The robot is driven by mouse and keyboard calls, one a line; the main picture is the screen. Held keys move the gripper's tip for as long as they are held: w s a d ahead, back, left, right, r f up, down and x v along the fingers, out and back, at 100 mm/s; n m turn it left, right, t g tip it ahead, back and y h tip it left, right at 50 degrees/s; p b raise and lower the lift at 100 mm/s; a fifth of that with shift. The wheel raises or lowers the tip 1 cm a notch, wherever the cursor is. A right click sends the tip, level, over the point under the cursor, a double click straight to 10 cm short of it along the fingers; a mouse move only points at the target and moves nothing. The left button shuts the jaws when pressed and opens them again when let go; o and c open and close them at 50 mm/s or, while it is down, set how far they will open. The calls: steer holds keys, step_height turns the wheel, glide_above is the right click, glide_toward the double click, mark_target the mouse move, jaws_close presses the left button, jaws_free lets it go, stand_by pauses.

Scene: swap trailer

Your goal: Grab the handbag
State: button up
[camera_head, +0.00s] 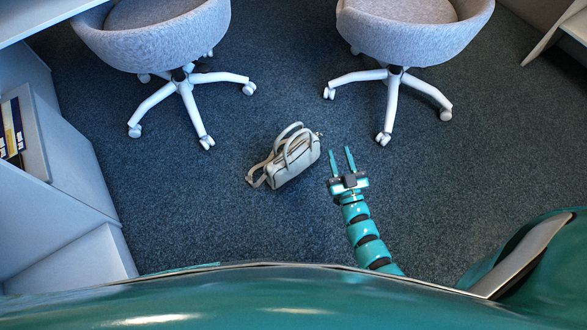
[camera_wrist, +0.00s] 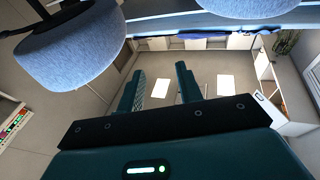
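The handbag (camera_head: 293,160) is pale beige-grey with two top handles and a strap. It rests on the dark carpet in the middle of the head view. My gripper (camera_head: 341,158) is to its right, with the two fingers apart and nothing between them. A gap of carpet shows between the bag and the left finger in that view. In the wrist view my gripper (camera_wrist: 158,85) is also open and empty. The handbag does not show in the wrist view.
Two grey swivel chairs with white wheeled bases, one at left (camera_head: 160,40) and one at right (camera_head: 415,35), stand beyond the bag. A white shelf unit (camera_head: 60,170) lines the left side. The carpet (camera_head: 220,225) around the bag is clear.

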step_height(320, 180, down, 15)
steer(key=a+n+g+b, duration=0.1)
steer(key=a+g+b, duration=0.15)
steer(key=b, duration=0.95)
glide_toward(312, 138)
steer(key=shift+g+y, duration=0.3)
steer(key=shift+g, duration=0.05)
steer(key=x, duration=0.5)
steer(key=shift+w+d, duration=0.1)
steer(key=shift+d, duration=0.05)
steer(key=shift+b+x, duration=1.55)
steer(key=shift+x, duration=1.3)
steer(key=shift+w+d+r, duration=0.1)
steer(key=shift+r, duration=0.1)
jaws_close()
